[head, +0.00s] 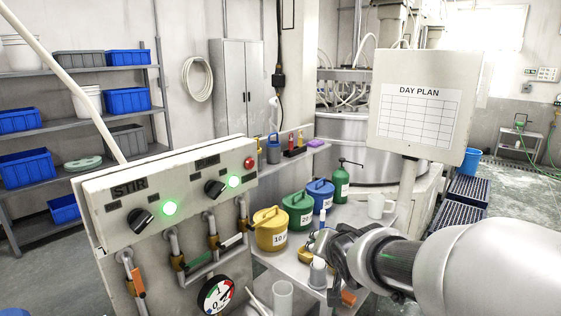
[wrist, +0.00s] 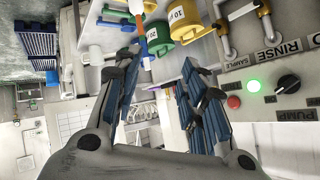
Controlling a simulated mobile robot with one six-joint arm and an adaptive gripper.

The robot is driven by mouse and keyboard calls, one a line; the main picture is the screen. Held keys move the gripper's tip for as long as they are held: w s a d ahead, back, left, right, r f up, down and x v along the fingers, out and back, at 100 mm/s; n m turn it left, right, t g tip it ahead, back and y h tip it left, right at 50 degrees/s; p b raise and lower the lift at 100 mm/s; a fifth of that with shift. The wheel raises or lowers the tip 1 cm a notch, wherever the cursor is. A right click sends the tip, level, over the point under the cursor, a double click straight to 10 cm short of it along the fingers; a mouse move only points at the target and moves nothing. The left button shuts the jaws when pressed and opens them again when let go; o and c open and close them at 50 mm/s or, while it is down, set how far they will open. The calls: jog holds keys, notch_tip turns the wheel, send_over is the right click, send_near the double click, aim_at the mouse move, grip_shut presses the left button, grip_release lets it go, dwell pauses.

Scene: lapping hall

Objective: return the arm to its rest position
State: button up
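My arm comes in from the lower right in the head view, with my gripper (head: 326,245) above the grey bench beside the canisters. In the wrist view my gripper (wrist: 163,60) has its two dark, blue-padded fingers spread apart, with nothing visibly held between them. A yellow canister (head: 271,232), a green canister (head: 298,212) and a blue canister (head: 320,196) stand in a row beyond it. The wrist view is turned over and shows the yellow canister (wrist: 195,22) past the fingertips. In the head view the fingertips are small and partly hidden by the wrist.
A control panel (head: 150,235) with knobs, lit green lamps, pipes and a gauge (head: 216,296) stands left of my arm. A day plan board (head: 424,108) on a post stands behind the arm. A white mug (head: 380,206) and a green bottle (head: 341,186) are on the bench.

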jog(key=s+d+f+n+g, duration=0.1)
jog(key=s+d+n+g, duration=0.1)
jog(key=s, duration=1.4)
jog(key=s+d+f+n+g, duration=0.2)
jog(key=s+g, duration=0.2)
jog(key=s, duration=1.2)
jog(key=shift+n+h, duration=0.3)
jog(key=shift+h, duration=0.1)
jog(key=shift+f, duration=0.1)
